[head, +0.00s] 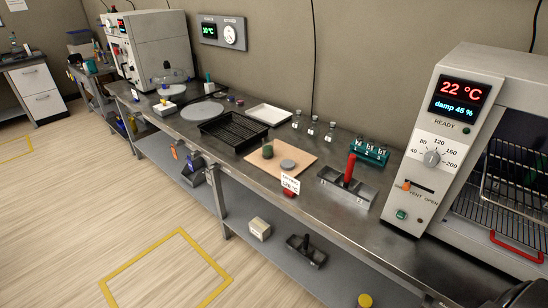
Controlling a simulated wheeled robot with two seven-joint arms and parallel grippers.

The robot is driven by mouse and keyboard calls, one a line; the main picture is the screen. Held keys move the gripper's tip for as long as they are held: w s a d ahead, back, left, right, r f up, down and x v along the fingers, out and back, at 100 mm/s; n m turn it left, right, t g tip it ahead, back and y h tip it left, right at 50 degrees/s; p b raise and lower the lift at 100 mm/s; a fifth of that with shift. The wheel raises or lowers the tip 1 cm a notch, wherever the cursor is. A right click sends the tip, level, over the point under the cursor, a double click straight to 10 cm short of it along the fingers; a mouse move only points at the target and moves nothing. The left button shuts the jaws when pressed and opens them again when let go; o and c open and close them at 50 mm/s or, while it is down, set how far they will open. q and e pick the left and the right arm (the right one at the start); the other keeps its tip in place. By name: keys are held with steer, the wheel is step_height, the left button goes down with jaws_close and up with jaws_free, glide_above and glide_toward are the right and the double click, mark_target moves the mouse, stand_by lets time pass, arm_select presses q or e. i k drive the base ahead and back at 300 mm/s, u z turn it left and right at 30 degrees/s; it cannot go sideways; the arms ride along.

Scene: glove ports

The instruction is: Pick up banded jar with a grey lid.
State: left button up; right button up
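I cannot make out a jar that is clearly banded with a grey lid. Three small glass jars with dark or greyish caps and pale labels stand in a row at the back of the bench: a left jar (297,120), a middle jar (312,126) and a right jar (331,132). They are too small to tell bands. A dark green cylinder (267,151) stands on a tan board (275,174), apart from a flat grey disc (288,165) on the same board. Neither of my grippers shows in the head view.
A black rack tray (234,131) and a white tray (269,114) lie left of the jars. A red-handled metal block (348,178), a teal vial rack (370,152) and an oven (440,140) stand to the right. The floor in front (100,200) is clear.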

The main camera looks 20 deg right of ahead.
mark_target(268, 148)
steer(key=z, duration=1.55)
steer(key=i, duration=0.45)
